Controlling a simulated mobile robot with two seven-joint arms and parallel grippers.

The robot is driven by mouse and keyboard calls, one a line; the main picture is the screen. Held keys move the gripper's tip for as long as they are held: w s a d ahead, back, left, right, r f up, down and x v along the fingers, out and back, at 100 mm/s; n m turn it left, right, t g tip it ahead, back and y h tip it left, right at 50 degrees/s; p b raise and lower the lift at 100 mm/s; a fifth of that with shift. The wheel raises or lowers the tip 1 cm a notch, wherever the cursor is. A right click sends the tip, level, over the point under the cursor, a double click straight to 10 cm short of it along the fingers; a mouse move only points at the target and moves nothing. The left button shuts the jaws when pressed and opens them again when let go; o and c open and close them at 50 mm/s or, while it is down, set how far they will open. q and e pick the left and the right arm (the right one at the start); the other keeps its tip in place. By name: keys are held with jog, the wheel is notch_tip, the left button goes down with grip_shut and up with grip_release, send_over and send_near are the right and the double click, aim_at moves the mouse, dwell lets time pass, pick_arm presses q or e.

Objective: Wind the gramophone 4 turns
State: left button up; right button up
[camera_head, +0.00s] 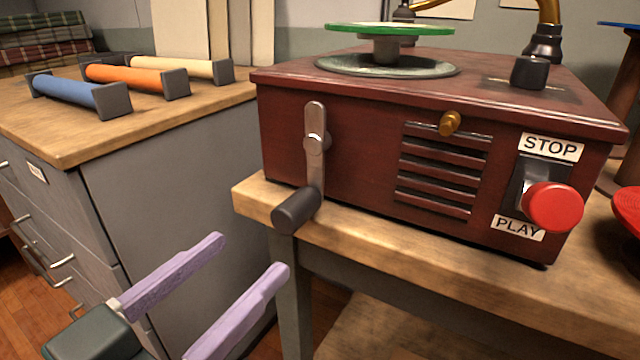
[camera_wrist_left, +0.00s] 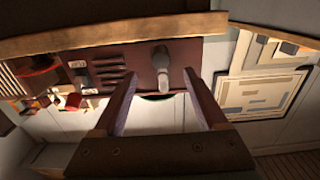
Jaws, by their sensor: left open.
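The gramophone (camera_head: 335,150) is a dark red wooden box on a table. Its metal crank (camera_head: 316,145) is on the front face at the left, with a dark cylindrical handle (camera_head: 297,209) hanging at the bottom. The crank handle also shows in the left wrist view (camera_wrist_left: 161,58), ahead of the fingers. My left gripper (camera_head: 252,255) has two purple fingers. It is open and empty, below and left of the crank handle and apart from it. My right gripper is not in view.
A red knob (camera_head: 553,207) sits between STOP and PLAY labels at the right of the box. A green disc (camera_head: 390,29) is on top. Blue (camera_head: 80,92) and orange (camera_head: 137,79) rollers lie on the left cabinet. The table's front edge (camera_head: 400,255) runs below the crank.

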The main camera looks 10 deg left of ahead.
aim_at(282, 223)
pick_arm(q)
jog(key=b+x, duration=0.2)
jog(key=x, duration=0.7)
jog(key=shift+w+f+b, duration=0.15)
jog(key=shift+b, duration=0.25)
jog(key=shift+c, duration=0.4)
jog(key=c, duration=1)
